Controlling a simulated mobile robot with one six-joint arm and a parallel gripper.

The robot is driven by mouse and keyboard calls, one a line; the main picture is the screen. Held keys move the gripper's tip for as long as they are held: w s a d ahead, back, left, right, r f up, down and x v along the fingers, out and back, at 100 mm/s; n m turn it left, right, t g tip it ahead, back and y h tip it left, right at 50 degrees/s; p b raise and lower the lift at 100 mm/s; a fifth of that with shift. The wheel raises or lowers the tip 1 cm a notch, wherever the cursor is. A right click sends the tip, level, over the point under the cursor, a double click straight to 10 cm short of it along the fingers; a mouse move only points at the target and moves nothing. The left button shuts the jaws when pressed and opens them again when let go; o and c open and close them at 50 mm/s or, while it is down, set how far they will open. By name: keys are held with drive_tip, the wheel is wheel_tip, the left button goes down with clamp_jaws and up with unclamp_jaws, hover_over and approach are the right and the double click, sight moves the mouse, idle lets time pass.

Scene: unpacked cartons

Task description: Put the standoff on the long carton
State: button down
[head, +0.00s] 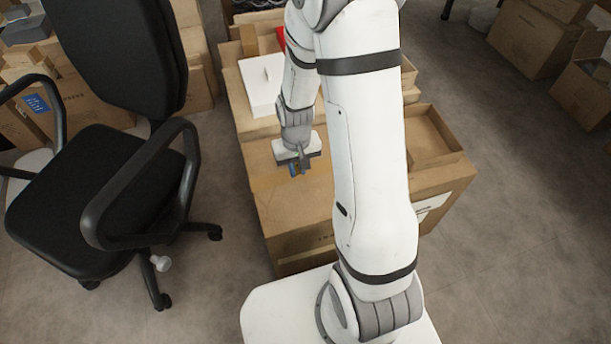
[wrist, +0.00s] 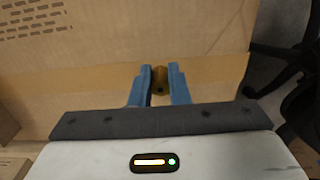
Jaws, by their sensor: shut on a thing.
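My gripper (head: 298,170) is over the top of a long brown carton (head: 288,212) in the head view. In the wrist view, its two blue fingers (wrist: 159,85) are shut on a small brass-coloured standoff (wrist: 160,76). The carton's top (wrist: 110,60) with a paler tape band lies behind the standoff there. I cannot tell whether the standoff touches the carton. My arm hides part of the carton in the head view.
A black office chair (head: 110,190) stands left of the carton. An open shallow box (head: 430,140) is on the right, and a white box (head: 262,82) is farther back. More cartons (head: 535,40) stand at the back right. Grey floor (head: 500,240) is clear at the right.

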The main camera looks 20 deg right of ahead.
drive_tip(key=shift+f+b, duration=0.75)
drive_tip(key=shift+f, duration=1.25)
drive_tip(key=shift+f, duration=0.15)
drive_tip(key=c, duration=1.4)
unclamp_jaws()
